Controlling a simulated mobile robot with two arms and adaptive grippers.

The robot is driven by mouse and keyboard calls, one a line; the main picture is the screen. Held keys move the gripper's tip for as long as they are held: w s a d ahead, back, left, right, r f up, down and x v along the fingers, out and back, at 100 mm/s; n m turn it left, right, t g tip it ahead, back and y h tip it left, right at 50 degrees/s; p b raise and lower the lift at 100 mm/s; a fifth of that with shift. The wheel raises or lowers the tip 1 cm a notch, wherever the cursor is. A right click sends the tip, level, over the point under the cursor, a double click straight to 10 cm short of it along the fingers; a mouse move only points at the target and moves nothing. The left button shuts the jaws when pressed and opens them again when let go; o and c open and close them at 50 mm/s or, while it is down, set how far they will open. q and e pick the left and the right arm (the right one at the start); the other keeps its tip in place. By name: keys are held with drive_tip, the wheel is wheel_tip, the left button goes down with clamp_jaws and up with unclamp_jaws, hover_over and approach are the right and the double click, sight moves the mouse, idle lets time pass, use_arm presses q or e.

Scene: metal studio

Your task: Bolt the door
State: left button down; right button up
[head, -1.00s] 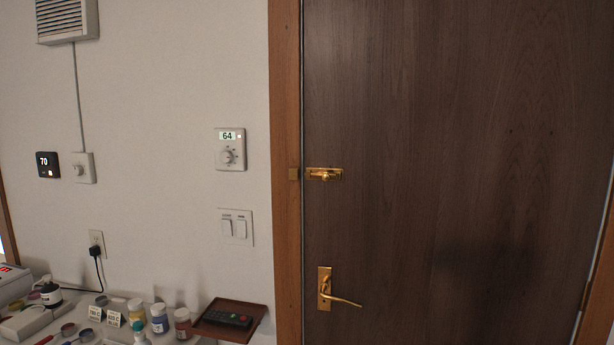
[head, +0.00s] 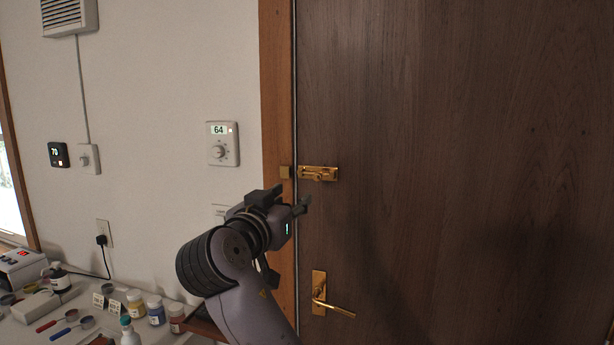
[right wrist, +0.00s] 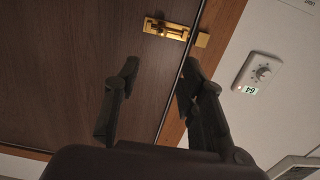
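The brown wooden door (head: 430,120) looks closed against its frame (head: 277,90). A brass slide bolt (head: 318,173) is mounted on the door near its left edge, with a small brass keeper (head: 286,172) on the frame; a gap shows between them. My right gripper (head: 290,199) is in front of the frame, just below and left of the bolt, touching nothing that I can see. In the right wrist view my right gripper (right wrist: 158,78) is open and empty, and the bolt (right wrist: 165,28) and keeper (right wrist: 202,39) lie beyond the fingertips. My left gripper is not in view.
A brass door handle (head: 320,295) is below the bolt. A thermostat reading 64 (head: 222,143) is on the wall left of the frame. A table (head: 30,325) with bottles and paint jars (head: 155,308) stands at the lower left. The space before the door's right side is clear.

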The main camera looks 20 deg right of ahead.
sight(316, 177)
drive_tip(key=p+x, duration=0.6)
drive_tip(key=x, duration=1)
drive_tip(key=shift+w+p, duration=0.15)
drive_tip(key=shift+p, duration=0.15)
drive_tip(key=shift+w+d, duration=0.3)
drive_tip(key=shift+w, duration=0.1)
clamp_jaws()
drive_tip(key=shift+a, duration=0.1)
